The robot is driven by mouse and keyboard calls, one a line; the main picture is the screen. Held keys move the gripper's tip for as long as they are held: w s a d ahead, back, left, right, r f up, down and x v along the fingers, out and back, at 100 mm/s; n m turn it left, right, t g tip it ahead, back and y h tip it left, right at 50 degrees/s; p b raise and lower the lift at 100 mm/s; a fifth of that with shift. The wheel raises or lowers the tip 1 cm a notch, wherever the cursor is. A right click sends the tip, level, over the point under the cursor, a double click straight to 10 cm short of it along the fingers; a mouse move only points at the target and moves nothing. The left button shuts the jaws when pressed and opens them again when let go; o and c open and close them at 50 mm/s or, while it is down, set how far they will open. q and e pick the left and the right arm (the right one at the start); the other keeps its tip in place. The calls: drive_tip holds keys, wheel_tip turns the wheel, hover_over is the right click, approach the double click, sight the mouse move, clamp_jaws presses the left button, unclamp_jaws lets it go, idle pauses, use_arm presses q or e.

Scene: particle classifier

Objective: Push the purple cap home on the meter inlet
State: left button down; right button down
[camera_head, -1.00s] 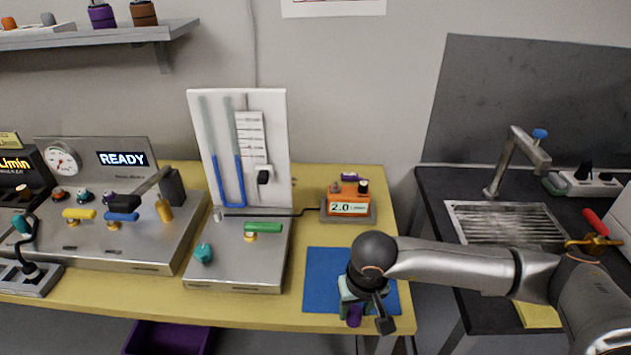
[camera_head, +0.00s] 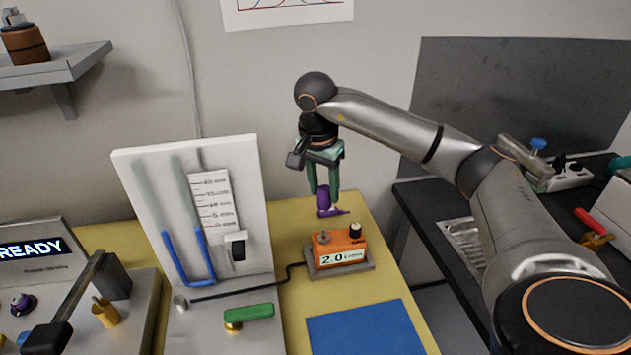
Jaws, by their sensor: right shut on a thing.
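The purple cap (camera_head: 323,198) is held between the green fingers of my right gripper (camera_head: 323,186), which is shut on it and points down. The cap is in the air above and behind the orange meter (camera_head: 341,246), apart from it. The meter reads 2.0 and stands on a grey base. A small metal fitting (camera_head: 323,237) on its top left looks like the inlet, and a black knob (camera_head: 355,230) is at its top right. My left gripper is not in view.
A flat purple piece (camera_head: 338,212) shows just below the held cap, apparently on the yellow table (camera_head: 385,262) behind the meter. The white manometer board (camera_head: 150,190) stands to the left. A black tube (camera_head: 245,291) runs to the meter. The blue mat (camera_head: 365,330) is empty.

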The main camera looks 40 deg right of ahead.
sight(324, 205)
drive_tip(key=shift+s, duration=0.2)
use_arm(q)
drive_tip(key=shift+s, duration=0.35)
